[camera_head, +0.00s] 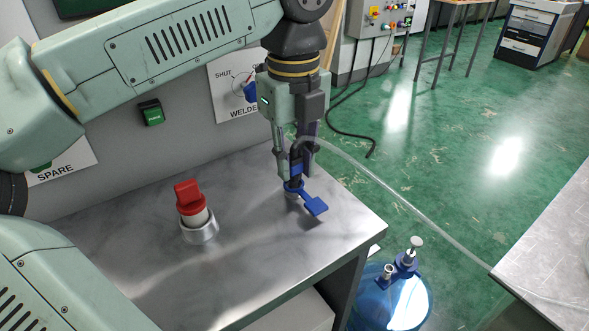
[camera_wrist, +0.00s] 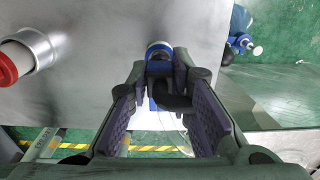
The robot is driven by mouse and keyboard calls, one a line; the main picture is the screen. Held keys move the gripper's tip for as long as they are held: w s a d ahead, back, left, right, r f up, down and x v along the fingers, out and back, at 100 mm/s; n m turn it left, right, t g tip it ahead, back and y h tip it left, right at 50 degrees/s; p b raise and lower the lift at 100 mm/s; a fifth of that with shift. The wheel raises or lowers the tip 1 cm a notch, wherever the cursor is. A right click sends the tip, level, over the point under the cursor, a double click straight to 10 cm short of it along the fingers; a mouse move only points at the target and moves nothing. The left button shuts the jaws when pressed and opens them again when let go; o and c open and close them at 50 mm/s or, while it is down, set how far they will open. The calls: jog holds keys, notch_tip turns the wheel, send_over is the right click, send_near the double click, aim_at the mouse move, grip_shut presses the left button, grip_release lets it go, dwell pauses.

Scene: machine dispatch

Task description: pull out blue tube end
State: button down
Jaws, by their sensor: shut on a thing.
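The blue tube end (camera_head: 297,169) stands upright at a blue-collared port (camera_head: 293,187) on the metal bench, and a clear hose (camera_head: 385,188) runs from it to the right. My gripper (camera_head: 289,165) points down over the port and is shut on the tube end. In the wrist view my gripper (camera_wrist: 163,82) has its fingers on both sides of a dark and blue piece, with the blue ring (camera_wrist: 158,48) of the port just beyond. A blue flap (camera_head: 316,206) sticks out from the port's collar. How deep the tube end sits is hidden by the fingers.
A red-capped fitting (camera_head: 190,195) in a metal collar stands left on the bench (camera_head: 250,235). A blue jug (camera_head: 405,300) with a pump top stands on the floor to the right. The hose reaches another table (camera_head: 550,235) at right. Wall panels stand behind.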

jog(key=shift+r+p, duration=1.7)
jog(key=shift+r, duration=0.7)
jog(key=shift+r+p, duration=0.95)
jog(key=shift+r, duration=0.35)
